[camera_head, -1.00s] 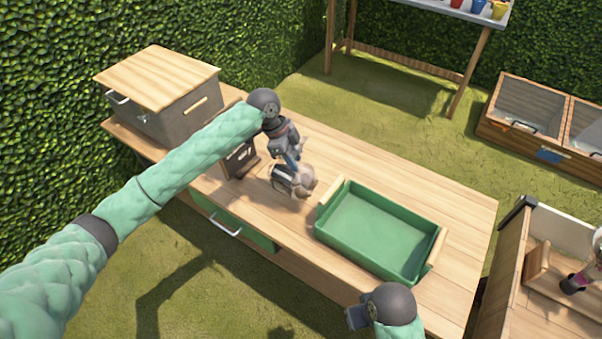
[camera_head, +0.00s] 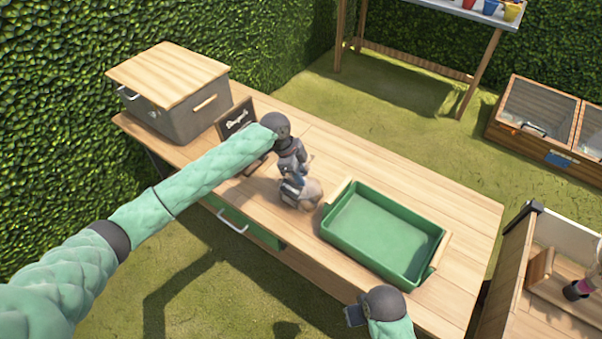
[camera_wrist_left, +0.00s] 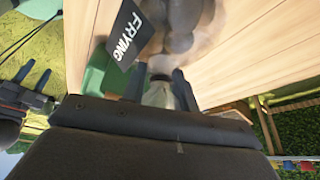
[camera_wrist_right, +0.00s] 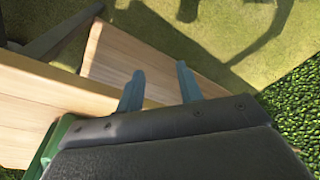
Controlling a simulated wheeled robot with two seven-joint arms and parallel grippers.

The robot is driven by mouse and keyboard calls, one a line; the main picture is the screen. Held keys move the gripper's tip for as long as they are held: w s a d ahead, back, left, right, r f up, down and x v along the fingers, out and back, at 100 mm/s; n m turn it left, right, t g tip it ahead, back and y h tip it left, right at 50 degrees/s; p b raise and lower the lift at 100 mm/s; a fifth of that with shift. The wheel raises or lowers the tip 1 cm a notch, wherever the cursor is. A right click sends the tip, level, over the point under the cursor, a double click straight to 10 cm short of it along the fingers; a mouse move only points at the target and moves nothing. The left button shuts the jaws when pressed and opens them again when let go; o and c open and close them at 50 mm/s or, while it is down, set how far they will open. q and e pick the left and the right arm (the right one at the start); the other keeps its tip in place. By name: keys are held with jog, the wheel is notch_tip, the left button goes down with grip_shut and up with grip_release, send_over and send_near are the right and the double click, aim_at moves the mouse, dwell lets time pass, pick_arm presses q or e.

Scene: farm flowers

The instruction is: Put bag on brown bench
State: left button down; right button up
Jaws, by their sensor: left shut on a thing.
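The bag (camera_head: 308,191), a tan lumpy bundle with a dark patch, is in the head view over the middle of the light wooden bench (camera_head: 468,222). I cannot tell whether it touches the top. My left gripper (camera_head: 291,184) is shut on its upper part, from above. In the left wrist view, pale material (camera_wrist_left: 160,93) sits between the fingers. Beyond are the bag's blurred round lumps (camera_wrist_left: 180,25) and a dark label (camera_wrist_left: 130,34) reading "FRYING". My right gripper (camera_wrist_right: 160,85) is open and empty, near the bench's front edge (camera_head: 354,315).
A green tray (camera_head: 390,232) with wooden handles lies just right of the bag. A small chalkboard sign (camera_head: 235,118) and a grey box (camera_head: 180,110) with a wooden lid stand at the left. The bench's back right strip is clear. Another wooden piece (camera_head: 515,265) stands at right.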

pick_arm(q)
jog(key=c, duration=1.1)
grip_release()
jog(key=shift+w+a+r, duration=0.1)
jog(key=shift+a+r, duration=0.1)
jog(key=shift+r, duration=0.25)
jog(key=b+v, duration=0.1)
jog(key=v, duration=0.3)
jog(key=shift+a+r, duration=0.1)
jog(key=shift+r, duration=0.1)
jog(key=shift+b+v, duration=0.6)
jog(key=shift+v, duration=2.7)
pick_arm(e)
jog(key=shift+s+a+r, duration=0.1)
jog(key=shift+s+r, duration=0.1)
jog(key=shift+r, duration=0.6)
jog(key=shift+s+a+r, duration=0.1)
jog(key=shift+s+r, duration=0.05)
jog(key=shift+r, duration=0.6)
jog(key=shift+s+a+r, duration=0.1)
jog(key=shift+s+r, duration=0.1)
jog(key=shift+r, duration=0.6)
pick_arm(q)
jog(key=shift+n, duration=0.3)
